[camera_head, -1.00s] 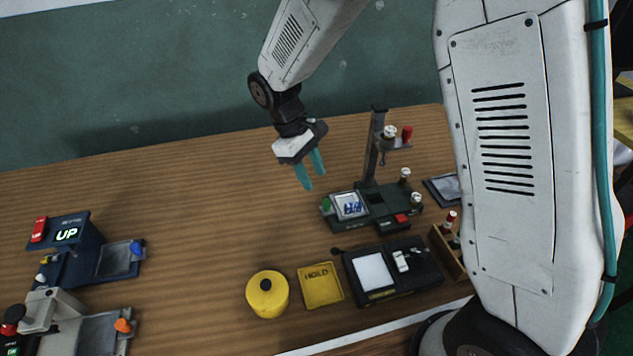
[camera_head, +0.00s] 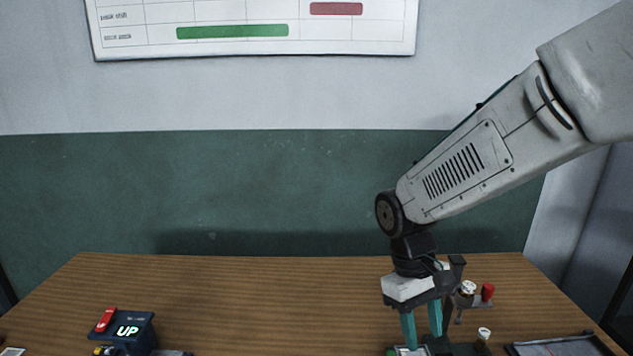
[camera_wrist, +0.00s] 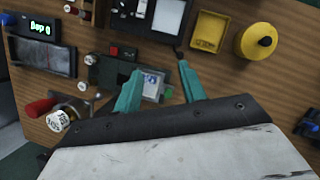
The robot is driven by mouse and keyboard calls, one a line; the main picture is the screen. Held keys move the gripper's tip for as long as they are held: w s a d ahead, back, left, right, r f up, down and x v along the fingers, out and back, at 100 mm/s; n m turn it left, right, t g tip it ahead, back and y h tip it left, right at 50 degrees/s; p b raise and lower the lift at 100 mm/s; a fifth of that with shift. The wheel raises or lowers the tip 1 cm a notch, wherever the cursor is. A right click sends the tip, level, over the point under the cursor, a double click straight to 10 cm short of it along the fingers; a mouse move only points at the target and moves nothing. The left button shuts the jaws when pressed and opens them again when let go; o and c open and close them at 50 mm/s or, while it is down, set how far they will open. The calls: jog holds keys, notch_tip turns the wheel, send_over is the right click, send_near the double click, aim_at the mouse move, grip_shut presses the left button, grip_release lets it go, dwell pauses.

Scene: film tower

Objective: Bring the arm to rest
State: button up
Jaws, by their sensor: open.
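My gripper (camera_head: 422,334) hangs pointing down over the wooden table at the right of the head view. Its two teal fingers are apart with nothing held between them. In the wrist view the fingers (camera_wrist: 160,72) spread above a dark device with a small light screen (camera_wrist: 153,85). The height between the fingertips and that device cannot be told. My arm reaches in from the upper right, bent down at the wrist.
A post stand with a red knob (camera_head: 488,291) stands right beside my gripper. The middle of the table is clear.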

jog(key=s+d+r+m+t+y, duration=0.1)
jog(key=s+d+r+m+t, duration=0.1)
jog(key=s+d+r, duration=0.2)
jog(key=s+d+r+m+t+y, duration=0.1)
jog(key=s+d+r+m+t, duration=0.2)
jog(key=s+r, duration=0.4)
jog(key=s+d, duration=0.1)
jog(key=s, duration=0.3)
jog(key=shift+s+d, duration=0.15)
jog(key=shift+s, duration=0.05)
